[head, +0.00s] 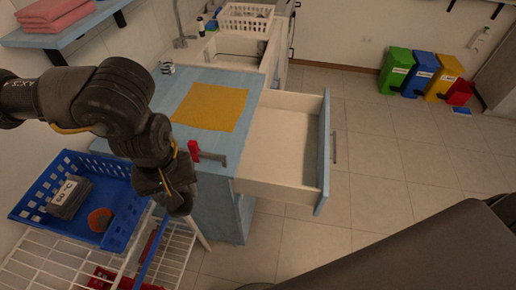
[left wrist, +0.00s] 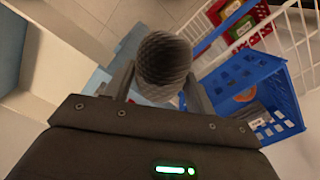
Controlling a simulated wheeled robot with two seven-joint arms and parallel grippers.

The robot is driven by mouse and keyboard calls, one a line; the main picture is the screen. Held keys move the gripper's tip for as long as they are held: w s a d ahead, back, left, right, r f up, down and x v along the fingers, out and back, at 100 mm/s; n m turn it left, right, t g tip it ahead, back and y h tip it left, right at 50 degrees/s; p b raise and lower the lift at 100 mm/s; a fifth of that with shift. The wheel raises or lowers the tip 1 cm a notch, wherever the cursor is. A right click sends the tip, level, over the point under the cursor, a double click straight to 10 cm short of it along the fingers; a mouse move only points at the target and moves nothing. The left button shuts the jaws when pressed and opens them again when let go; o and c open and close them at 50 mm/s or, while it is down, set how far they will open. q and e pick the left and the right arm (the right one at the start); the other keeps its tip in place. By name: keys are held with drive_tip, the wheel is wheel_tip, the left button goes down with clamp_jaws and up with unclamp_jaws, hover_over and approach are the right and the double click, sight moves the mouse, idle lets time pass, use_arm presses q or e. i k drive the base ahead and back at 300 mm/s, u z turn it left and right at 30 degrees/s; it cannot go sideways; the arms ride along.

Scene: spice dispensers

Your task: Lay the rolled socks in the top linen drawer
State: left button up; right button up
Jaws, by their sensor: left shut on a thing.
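My left gripper (head: 181,204) points down beside the front of the blue counter, left of the open drawer. In the left wrist view, its fingers (left wrist: 160,84) are shut on a dark grey, textured roll of socks (left wrist: 164,62). The gripper hides the roll in the head view. The open drawer (head: 285,140) is pulled out to the right below the counter top, has a blue front, and looks empty inside. My right gripper is not in view.
A blue basket (head: 123,219) on a white wire rack (head: 60,255) holds a labelled grey item (head: 68,198) and an orange-and-grey round item (head: 99,219). A yellow cloth (head: 210,107) lies on the counter (head: 177,90). A red object (head: 194,150) stands at the counter's near edge.

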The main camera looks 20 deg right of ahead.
sight(291, 124)
drive_tip(key=z, duration=0.5)
drive_tip(key=k, duration=0.6)
drive_tip(key=z, duration=1)
drive_tip(key=i, duration=0.3)
drive_tip(key=z, duration=0.6)
drive_tip(key=i, duration=1.7)
drive_tip(key=u, duration=1.1)
drive_tip(key=i, duration=0.55)
drive_tip(key=u, duration=0.6)
